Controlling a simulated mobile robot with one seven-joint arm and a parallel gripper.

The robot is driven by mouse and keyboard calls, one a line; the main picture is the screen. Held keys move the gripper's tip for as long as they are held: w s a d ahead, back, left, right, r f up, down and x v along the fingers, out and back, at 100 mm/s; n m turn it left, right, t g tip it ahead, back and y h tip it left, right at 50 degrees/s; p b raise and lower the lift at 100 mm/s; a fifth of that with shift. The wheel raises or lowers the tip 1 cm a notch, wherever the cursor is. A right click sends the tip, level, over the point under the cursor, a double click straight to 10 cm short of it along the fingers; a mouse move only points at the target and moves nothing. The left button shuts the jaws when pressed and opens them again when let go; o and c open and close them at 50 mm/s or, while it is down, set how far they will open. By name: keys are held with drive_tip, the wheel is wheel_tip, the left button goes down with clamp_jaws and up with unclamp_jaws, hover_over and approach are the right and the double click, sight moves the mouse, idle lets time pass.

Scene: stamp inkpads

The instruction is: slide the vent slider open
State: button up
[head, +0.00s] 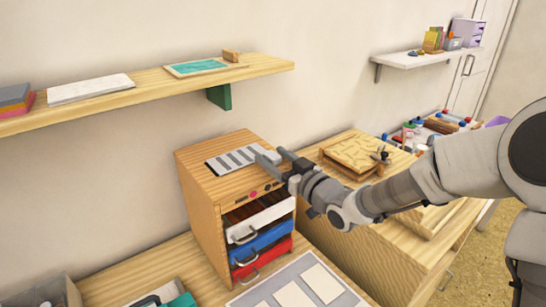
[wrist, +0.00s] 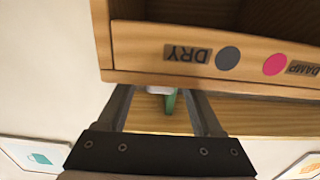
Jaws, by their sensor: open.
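A wooden drawer cabinet (head: 200,180) has a pale vent plate with several dark grey slots (head: 222,163) on its top. My gripper (head: 270,155) is open at the right end of this plate, close to the cabinet top; I cannot tell whether it touches. In the wrist view, the two fingers of my gripper (wrist: 160,95) stand apart at the cabinet's edge. A small white piece (wrist: 158,89) shows between them, mostly hidden; I cannot tell if it is the slider's tab. The cabinet front carries a DRY label (wrist: 188,54), a grey dot (wrist: 228,58) and a pink dot (wrist: 274,64).
The cabinet has a white drawer (head: 262,219), a blue drawer (head: 262,247) and a red drawer (head: 262,265) with handles. A wall shelf (head: 140,93) with a green bracket (head: 219,97) hangs above. A wooden box (head: 360,155) stands to the right.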

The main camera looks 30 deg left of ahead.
drive_tip(key=shift+w+a, duration=0.15)
drive_tip(key=shift+a, duration=0.15)
clamp_jaws()
idle(1.3)
